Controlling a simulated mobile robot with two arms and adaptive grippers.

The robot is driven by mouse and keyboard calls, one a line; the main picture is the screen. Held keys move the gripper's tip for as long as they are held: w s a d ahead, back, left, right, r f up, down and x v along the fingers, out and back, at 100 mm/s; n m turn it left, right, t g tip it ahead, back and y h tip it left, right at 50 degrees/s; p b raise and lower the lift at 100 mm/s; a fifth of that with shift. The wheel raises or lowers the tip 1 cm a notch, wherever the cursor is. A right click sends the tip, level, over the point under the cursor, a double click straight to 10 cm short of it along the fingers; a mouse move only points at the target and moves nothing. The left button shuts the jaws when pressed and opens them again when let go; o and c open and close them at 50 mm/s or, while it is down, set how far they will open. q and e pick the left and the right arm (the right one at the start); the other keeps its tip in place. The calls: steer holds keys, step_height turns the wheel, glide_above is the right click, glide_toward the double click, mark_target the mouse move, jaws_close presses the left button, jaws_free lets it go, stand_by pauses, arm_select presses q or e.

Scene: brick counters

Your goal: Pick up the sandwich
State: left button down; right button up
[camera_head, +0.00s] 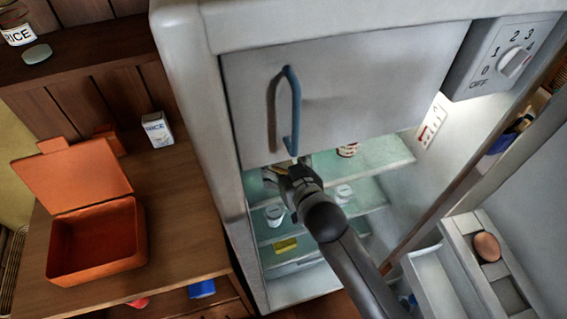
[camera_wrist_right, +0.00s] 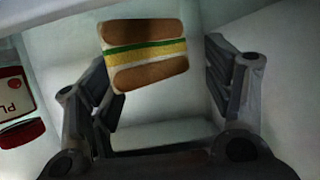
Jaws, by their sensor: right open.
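The sandwich (camera_wrist_right: 146,56) shows in the right wrist view, with brown bread and green, yellow and white layers. It is ahead of my right gripper (camera_wrist_right: 165,85), between the lines of its two open fingers and nearer the left one. I cannot tell whether a finger touches it. In the head view my right gripper (camera_head: 280,175) reaches into the open fridge (camera_head: 185,110), just below the blue handle of the inner flap. The sandwich is mostly hidden there behind the gripper. My left gripper is not in view.
A jar with a red lid (camera_wrist_right: 22,130) stands left of the gripper in the wrist view. Glass shelves (camera_head: 375,160) hold white cups and a yellow item. The fridge door (camera_head: 480,255) is open at the right. An open orange box (camera_head: 95,265) stands on the wooden counter.

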steer(key=c, duration=0.7)
steer(key=shift+r, duration=0.1)
